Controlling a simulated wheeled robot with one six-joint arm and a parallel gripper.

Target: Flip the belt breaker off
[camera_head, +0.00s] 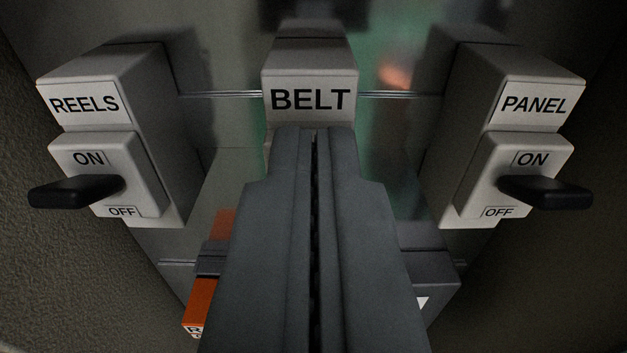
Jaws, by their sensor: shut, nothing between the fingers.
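The belt breaker (310,98) is a grey box with a white BELT label, at the top middle of the view. Its lower part, with its lever and any ON and OFF marks, is hidden behind my gripper. My gripper (315,132) is shut and empty, its dark grey fingers pressed together. The fingertips show just below the BELT label, in front of the breaker's lower part. I cannot tell whether they touch the breaker or its lever.
The REELS breaker (110,125) stands on the left and the PANEL breaker (515,125) on the right, each with a black lever sticking out. An orange block (202,300) and a dark block (440,285) sit lower down, partly hidden by my gripper. Walls close in on both sides.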

